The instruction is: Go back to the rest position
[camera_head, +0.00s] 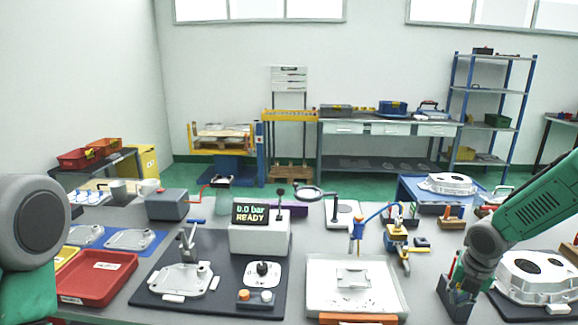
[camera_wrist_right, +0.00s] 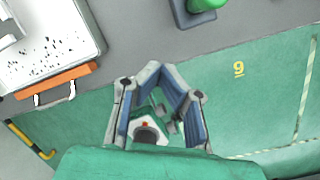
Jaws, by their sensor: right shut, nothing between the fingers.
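My right arm (camera_head: 487,243) comes in from the right in the head view and reaches down over the front right of the table. Its fingertips are hard to make out there. In the wrist view my right gripper (camera_wrist_right: 153,70) is shut and empty, its two fingers meeting at the tips. Behind the fingers I see the green floor, beyond the table's front edge. Of my left arm only a large grey joint and a green link show at the left edge of the head view; my left gripper is not in view.
Floor is clear before the table.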

